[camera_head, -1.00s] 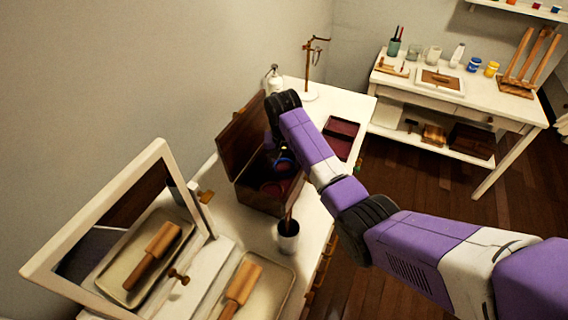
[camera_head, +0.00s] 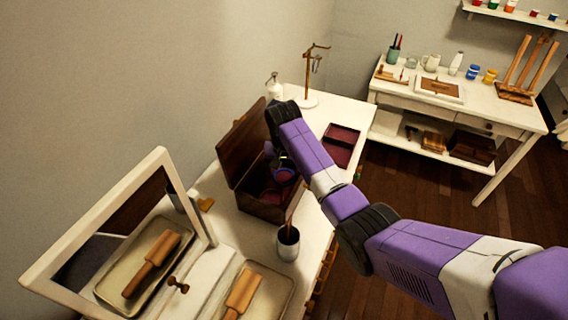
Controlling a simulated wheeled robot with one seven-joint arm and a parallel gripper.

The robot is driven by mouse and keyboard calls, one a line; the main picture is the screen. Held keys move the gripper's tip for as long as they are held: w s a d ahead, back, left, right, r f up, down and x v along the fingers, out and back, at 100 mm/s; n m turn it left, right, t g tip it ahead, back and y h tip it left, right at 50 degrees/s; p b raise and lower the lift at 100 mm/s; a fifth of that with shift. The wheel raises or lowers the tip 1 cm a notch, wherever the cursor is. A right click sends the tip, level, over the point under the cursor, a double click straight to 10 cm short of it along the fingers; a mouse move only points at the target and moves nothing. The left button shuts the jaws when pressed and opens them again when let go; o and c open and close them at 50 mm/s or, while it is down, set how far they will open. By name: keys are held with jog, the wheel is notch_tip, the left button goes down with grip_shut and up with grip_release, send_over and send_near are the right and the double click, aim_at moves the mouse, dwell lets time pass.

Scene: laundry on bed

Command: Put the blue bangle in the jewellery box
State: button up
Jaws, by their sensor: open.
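The jewellery box (camera_head: 262,208) is a brown wooden box with its lid (camera_head: 240,142) raised and a dark red inside. It stands on the white dressing table. My gripper (camera_head: 276,160) reaches down over the open box from above and is open. Its fingers are dark and partly hidden by my arm. A blue-violet curved shape, seemingly the blue bangle (camera_head: 286,174), shows just under my gripper at the box opening. I cannot tell whether it rests on the box's contents or touches a finger.
A red-lined tray (camera_head: 341,146) lies right of the box. A grey cup (camera_head: 288,246) stands in front. A mirror (camera_head: 100,240) and a wooden brush (camera_head: 240,292) are at front left. A jewellery stand (camera_head: 309,78) and white bottle (camera_head: 274,88) stand behind.

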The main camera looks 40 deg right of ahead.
aim_at(284, 183)
notch_tip(284, 183, up, 12)
jog(key=s+a+b, duration=0.1)
jog(key=shift+a+f, duration=0.15)
dwell(0.6)
